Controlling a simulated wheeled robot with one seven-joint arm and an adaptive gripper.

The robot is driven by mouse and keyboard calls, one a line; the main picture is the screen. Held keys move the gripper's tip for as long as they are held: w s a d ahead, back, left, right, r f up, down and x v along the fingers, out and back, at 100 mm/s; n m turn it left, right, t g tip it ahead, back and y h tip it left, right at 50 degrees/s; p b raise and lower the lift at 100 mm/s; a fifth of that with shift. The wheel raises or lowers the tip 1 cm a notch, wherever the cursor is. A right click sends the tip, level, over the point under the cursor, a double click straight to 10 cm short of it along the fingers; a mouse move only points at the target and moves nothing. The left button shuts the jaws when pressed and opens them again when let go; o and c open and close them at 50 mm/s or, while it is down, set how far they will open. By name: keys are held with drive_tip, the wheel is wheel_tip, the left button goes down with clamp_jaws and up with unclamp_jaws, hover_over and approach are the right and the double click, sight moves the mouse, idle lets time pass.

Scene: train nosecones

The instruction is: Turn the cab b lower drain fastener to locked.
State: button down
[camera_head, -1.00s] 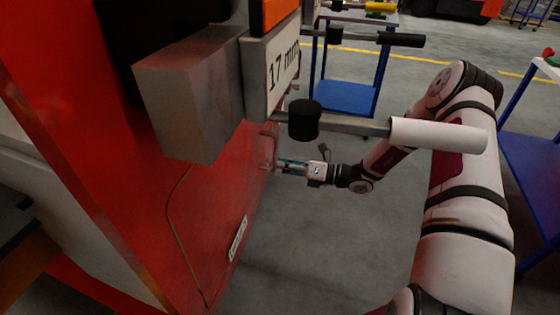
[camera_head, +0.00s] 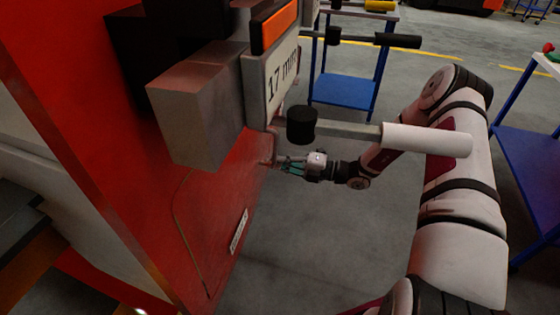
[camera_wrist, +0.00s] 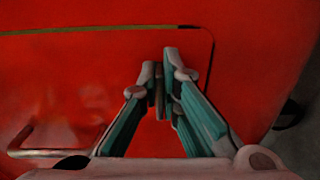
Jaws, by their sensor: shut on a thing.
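The red nosecone panel (camera_head: 215,190) stands on the left, with a thin seam outlining a hatch. My gripper (camera_head: 280,164) reaches the panel's right part from the right, below the number plate. In the wrist view my gripper (camera_wrist: 161,88) has its two teal-linked fingers nearly together, their tips at the red surface just below the seam (camera_wrist: 85,31). The fingertips are closed on a small dark piece, seemingly the drain fastener. The fingertips hide most of it, so its turn angle cannot be read.
A bent metal handle (camera_wrist: 30,146) sticks out left of my fingers. A grey box (camera_head: 195,115) and the number plate (camera_head: 270,82) overhang the panel. A black-ended bar (camera_head: 301,125) runs above my gripper. Blue carts (camera_head: 345,90) stand behind; the floor between is clear.

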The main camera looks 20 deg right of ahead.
idle(0.4)
drive_tip(key=c, duration=1.8)
unclamp_jaws()
drive_tip(key=v, duration=1.2)
drive_tip(key=shift+d, duration=0.1)
